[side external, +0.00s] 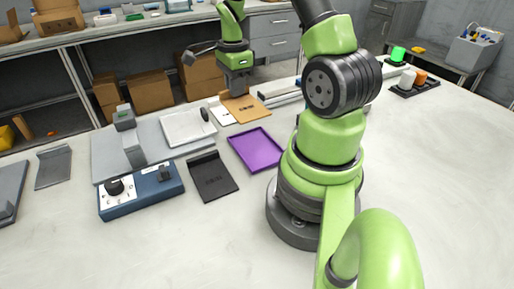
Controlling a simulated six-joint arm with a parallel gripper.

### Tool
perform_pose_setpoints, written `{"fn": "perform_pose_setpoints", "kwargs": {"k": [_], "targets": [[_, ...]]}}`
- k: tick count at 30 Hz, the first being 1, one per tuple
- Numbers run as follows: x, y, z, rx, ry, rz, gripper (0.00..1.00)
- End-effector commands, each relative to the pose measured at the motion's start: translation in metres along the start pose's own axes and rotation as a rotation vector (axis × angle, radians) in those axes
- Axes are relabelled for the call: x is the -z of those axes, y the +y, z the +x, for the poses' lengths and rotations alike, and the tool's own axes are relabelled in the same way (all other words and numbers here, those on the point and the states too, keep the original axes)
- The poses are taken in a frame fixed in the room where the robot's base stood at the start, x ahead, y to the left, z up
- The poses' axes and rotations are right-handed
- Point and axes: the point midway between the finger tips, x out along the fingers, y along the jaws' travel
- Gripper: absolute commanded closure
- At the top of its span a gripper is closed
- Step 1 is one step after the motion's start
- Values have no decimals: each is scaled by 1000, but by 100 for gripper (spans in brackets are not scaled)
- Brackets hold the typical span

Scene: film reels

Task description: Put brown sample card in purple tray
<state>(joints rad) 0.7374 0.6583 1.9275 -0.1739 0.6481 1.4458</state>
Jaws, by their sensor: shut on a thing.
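The brown sample card (249,110) is a flat tan piece with a small dark print, beyond the purple tray. My gripper (238,93) points down at the card's far end and is shut on it. The fingertips are small, and their contact with the card is hard to make out. The purple tray (256,150) is shallow and empty, on the table nearer the camera than the card. Whether the card touches the surface under it cannot be told.
A white card (219,113) lies beside the brown one. A black card (211,177) lies left of the tray, near a blue control box (142,190) and a grey device (130,145) with a white plate (187,127). The table's front is clear.

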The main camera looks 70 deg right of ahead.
Motion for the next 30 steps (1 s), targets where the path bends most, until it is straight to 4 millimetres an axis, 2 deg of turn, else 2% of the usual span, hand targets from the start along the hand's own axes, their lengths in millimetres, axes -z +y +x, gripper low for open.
{"fn": "perform_pose_setpoints", "kwargs": {"k": [3, 9, 16, 30], "targets": [[8, 23, 0, 0, -3, 10, 100], [13, 39, 6, 0, -4, 14, 100], [13, 41, 46, -4, -4, 13, 100], [12, 40, 99, -1, -4, 14, 100]]}}
